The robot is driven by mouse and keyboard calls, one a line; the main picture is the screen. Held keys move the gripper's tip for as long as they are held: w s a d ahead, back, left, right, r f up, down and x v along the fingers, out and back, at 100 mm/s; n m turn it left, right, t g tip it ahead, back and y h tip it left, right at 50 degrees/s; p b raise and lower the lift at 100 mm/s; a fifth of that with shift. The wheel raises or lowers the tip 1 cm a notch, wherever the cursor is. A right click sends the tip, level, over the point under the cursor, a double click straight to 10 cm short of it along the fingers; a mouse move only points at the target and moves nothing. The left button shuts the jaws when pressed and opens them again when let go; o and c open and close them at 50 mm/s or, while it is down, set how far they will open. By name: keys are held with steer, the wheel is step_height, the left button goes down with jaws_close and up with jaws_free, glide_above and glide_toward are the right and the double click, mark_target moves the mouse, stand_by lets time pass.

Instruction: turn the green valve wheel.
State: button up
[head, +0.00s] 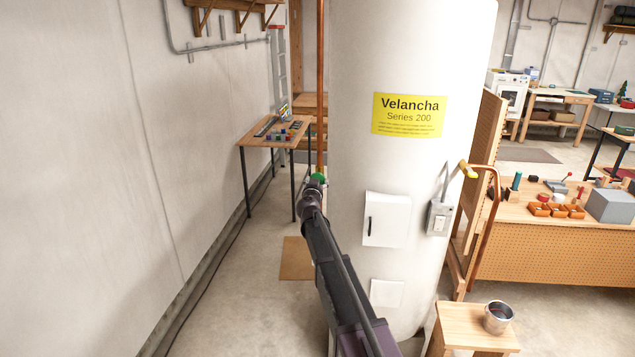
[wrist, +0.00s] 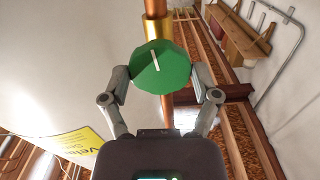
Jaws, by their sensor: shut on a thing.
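The green valve wheel (wrist: 162,70) is a many-sided disc with a white line marked on its face. It sits on a vertical copper pipe, beside a brass-coloured fitting (wrist: 158,32). My gripper (wrist: 160,78) has one finger on each side of the wheel and is shut on its rim. In the head view the wheel (head: 318,178) shows as a small green spot just past my gripper (head: 314,184), at the left side of the white tank. The white line tilts slightly left of upright in the wrist view.
The large white tank (head: 350,120) with a yellow label (head: 409,115) stands right of my arm. The copper pipe (head: 320,80) rises beside it. A wooden stool (head: 470,328) with a metal pot (head: 497,317) is at lower right. The floor at left is mostly clear.

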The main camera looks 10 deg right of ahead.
steer(key=shift+m, duration=1.7)
steer(key=o, duration=0.6)
steer(key=shift+c, duration=0.2)
steer(key=shift+v, duration=2.5)
steer(key=shift+n, duration=0.3)
